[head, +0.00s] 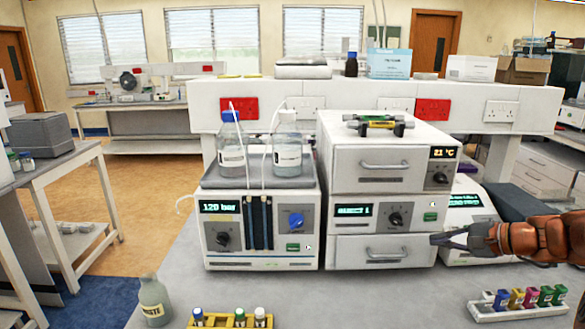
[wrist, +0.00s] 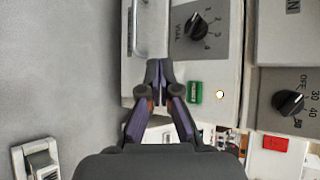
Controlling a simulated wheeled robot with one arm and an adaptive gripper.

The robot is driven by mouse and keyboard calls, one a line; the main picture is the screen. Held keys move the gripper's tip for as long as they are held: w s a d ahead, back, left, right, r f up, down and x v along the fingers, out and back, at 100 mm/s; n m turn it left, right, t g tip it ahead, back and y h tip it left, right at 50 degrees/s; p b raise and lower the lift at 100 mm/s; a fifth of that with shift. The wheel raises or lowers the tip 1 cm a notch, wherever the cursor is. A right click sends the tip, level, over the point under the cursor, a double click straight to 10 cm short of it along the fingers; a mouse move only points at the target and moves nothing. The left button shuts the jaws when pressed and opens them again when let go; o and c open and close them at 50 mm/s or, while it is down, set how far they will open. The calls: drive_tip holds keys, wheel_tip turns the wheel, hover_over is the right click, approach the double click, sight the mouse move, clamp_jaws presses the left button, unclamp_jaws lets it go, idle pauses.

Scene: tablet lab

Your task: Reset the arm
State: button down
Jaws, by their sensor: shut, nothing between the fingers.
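My gripper (head: 440,240) is at the right in the head view, at the end of my orange-brown arm, which reaches in from the right edge. It points left in front of the lower right part of the stacked instrument (head: 375,255). In the wrist view my gripper (wrist: 158,80) is shut, with its fingertips together and nothing between them. Beyond the tips, that view shows a dark knob (wrist: 196,27) on a dial marked VIAL and a green button (wrist: 194,92). I cannot tell whether the fingers touch the instrument.
A pump unit (head: 259,250) reading 120 bar carries two bottles. A yellow vial rack (head: 231,321) and a waste bottle (head: 154,300) stand at the front left. The bench middle (head: 370,300) is clear.

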drive_tip(key=s+a+f+n+g, duration=0.1)
drive_tip(key=s+a+n+g, duration=0.2)
drive_tip(key=a, duration=0.4)
drive_tip(key=s+a+f+n+g, duration=0.1)
drive_tip(key=s+a+f+g, duration=0.1)
drive_tip(key=s+a, duration=0.5)
drive_tip(key=s+a+f+n+g, duration=0.1)
drive_tip(key=s+a+n+g, duration=0.15)
drive_tip(key=a, duration=0.55)
drive_tip(key=s+f+n+g+h, duration=0.2)
drive_tip(key=s+n+h, duration=0.2)
drive_tip(key=s, duration=0.7)
drive_tip(key=s+f+n+g+h, duration=0.2)
drive_tip(key=s+f+n+h, duration=0.1)
drive_tip(key=s, duration=0.9)
drive_tip(key=shift+a+f+n+h+p, duration=0.15)
drive_tip(key=shift+n+h+p, duration=0.15)
drive_tip(key=shift+n+h, duration=0.1)
idle(3.1)
